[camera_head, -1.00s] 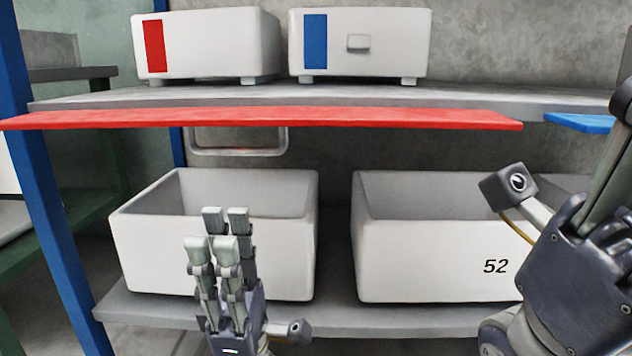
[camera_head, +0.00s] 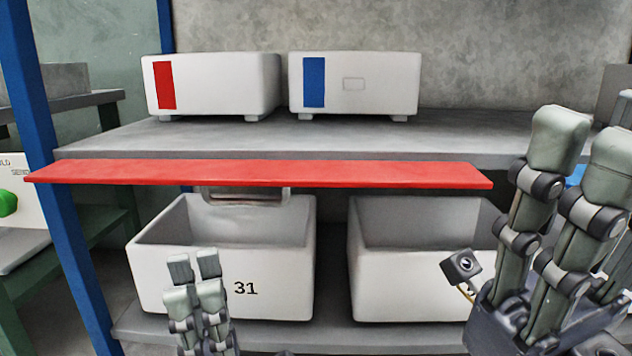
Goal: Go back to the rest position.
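My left gripper (camera_head: 195,283) is at the lower left, in front of the left lower bin (camera_head: 160,285). Its grey fingers point up in a near pair and a far pair, set apart, with nothing seen between them. My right gripper (camera_head: 588,150) is large at the right edge, close to the camera. Two of its fingers stand straight up. The rest of it is cut off or hidden, so I cannot tell whether it is open or shut, and I see no object in it.
A grey rack carries two white boxes, one with a red mark (camera_head: 215,85) and one with a blue mark (camera_head: 385,85), above a red edge strip (camera_head: 270,174). The left lower bin reads 31. The right lower bin (camera_head: 395,285) is partly covered by my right arm. A blue post (camera_head: 60,200) stands left.

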